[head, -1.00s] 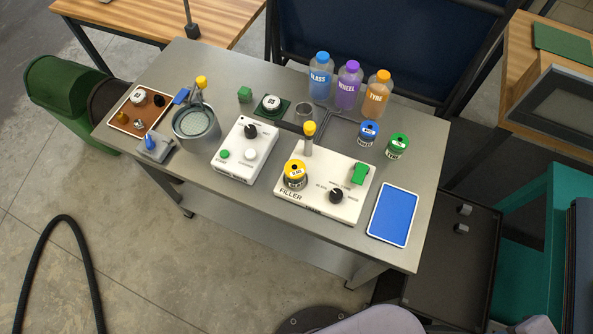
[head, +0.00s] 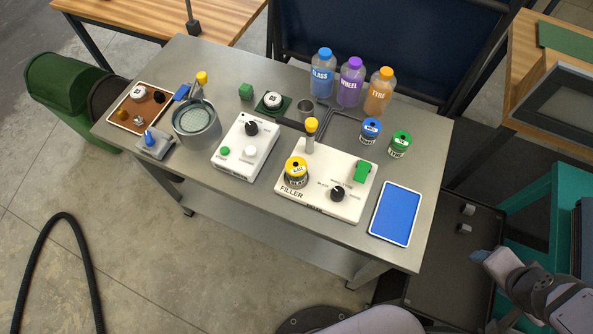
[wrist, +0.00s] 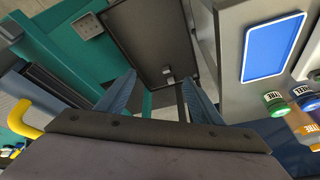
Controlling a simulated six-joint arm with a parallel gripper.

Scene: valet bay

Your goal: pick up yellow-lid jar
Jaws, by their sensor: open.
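The yellow-lid jar (head: 296,172) stands upright on the left part of the white filler box, above the word FILLER. In the head view my gripper (head: 483,256) is at the lower right, off the table and well away from the jar.
A blue-lid jar (head: 370,131) and a green-lid jar (head: 399,144) stand behind the filler box (head: 318,205). A blue pad (head: 396,213) lies at the table's right end. Three bottles, including a purple one (head: 350,84), stand at the back. A yellow-topped nozzle (head: 311,130) rises near the jar.

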